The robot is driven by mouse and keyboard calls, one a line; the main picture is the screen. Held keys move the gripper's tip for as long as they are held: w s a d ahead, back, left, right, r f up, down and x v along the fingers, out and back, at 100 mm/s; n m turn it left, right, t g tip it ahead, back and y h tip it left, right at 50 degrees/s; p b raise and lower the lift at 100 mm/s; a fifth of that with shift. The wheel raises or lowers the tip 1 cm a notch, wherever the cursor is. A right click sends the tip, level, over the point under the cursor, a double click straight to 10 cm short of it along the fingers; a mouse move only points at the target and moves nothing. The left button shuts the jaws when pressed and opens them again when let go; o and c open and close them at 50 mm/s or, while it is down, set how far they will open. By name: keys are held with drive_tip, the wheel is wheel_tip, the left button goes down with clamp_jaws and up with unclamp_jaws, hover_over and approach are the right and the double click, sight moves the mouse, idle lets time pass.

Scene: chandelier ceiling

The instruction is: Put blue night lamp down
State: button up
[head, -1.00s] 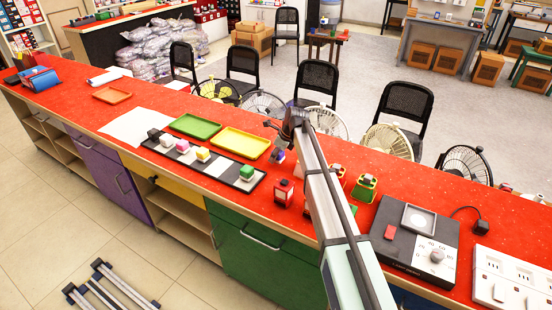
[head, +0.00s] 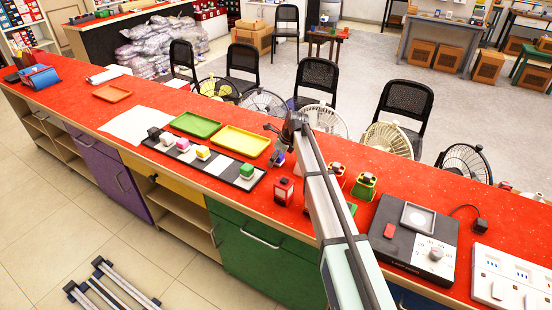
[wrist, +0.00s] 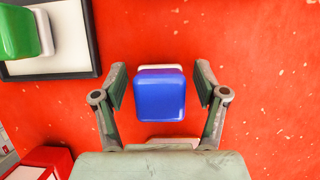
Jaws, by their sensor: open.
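The blue night lamp (wrist: 160,97) is seen from above in the wrist view, with a blue top and a white part showing at its edge. It is over the red counter, and the head view shows it small and partly hidden by my arm (head: 279,159). My gripper (wrist: 160,88) is open, with one finger on each side of the lamp. A strip of red shows between each finger and the lamp, so they look apart. Whether the lamp's base rests on the counter is hard to see.
A black tray (head: 262,173) holding several lamps, including a green one (head: 247,171), lies left of the blue lamp. A red lamp (head: 284,191) stands in front. Green (head: 198,125) and yellow (head: 242,142) trays lie behind. A dark scale-like device (head: 415,233) is at right.

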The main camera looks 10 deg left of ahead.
drive_tip(key=b+v, duration=0.2)
drive_tip(key=v, duration=0.9)
drive_tip(key=shift+o, duration=0.5)
drive_tip(key=shift+s+d+r, duration=0.1)
drive_tip(key=shift+d+r, duration=0.05)
drive_tip(key=shift+r, duration=0.45)
